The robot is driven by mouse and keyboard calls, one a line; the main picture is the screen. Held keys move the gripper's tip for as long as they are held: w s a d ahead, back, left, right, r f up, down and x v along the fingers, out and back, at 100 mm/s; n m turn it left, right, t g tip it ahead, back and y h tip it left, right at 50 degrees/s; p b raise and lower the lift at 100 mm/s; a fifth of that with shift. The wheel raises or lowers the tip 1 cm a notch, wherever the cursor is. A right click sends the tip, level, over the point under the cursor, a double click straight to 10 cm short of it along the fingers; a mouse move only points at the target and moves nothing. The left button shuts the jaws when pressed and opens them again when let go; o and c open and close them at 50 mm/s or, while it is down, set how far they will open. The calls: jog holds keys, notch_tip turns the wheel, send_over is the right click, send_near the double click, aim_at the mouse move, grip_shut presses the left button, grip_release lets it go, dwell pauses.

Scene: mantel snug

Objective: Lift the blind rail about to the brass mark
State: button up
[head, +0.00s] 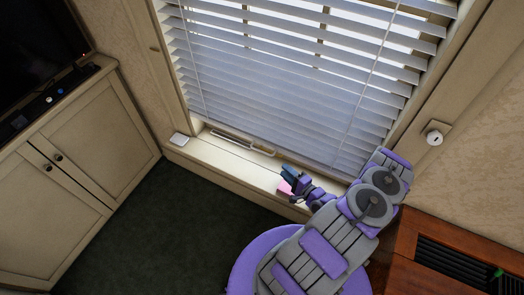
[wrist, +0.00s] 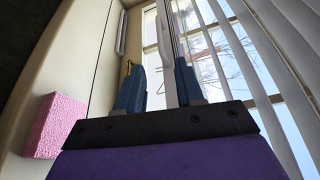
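The white slatted blind (head: 290,80) hangs low over the window, its lower edge just above the sill. In the wrist view its slats (wrist: 270,60) fill the right side. A pale strip (wrist: 168,65), perhaps the blind rail, runs between my gripper's fingers. My gripper (head: 289,176) is at the blind's lower edge. In the wrist view, my gripper (wrist: 158,85) has its two blue fingers clearly apart; contact with the strip cannot be told. A small brass-coloured piece (wrist: 128,68) shows beside the left finger; I cannot tell if it is the mark.
A pink block (wrist: 54,126) lies on the sill (head: 215,155) beside my gripper. Cabinets (head: 80,170) stand left, a wooden unit (head: 445,250) at lower right. The dark floor (head: 150,225) is clear.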

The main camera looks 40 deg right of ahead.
aim_at(263, 152)
jog(key=w, duration=0.5)
jog(key=w+f, duration=0.1)
jog(key=w, duration=0.4)
jog(key=w+b, duration=0.1)
jog(key=w, duration=0.4)
jog(key=shift+a+f, duration=0.1)
jog(key=shift+f, duration=0.05)
jog(key=shift+c, duration=0.4)
jog(key=shift+s, duration=0.1)
grip_shut()
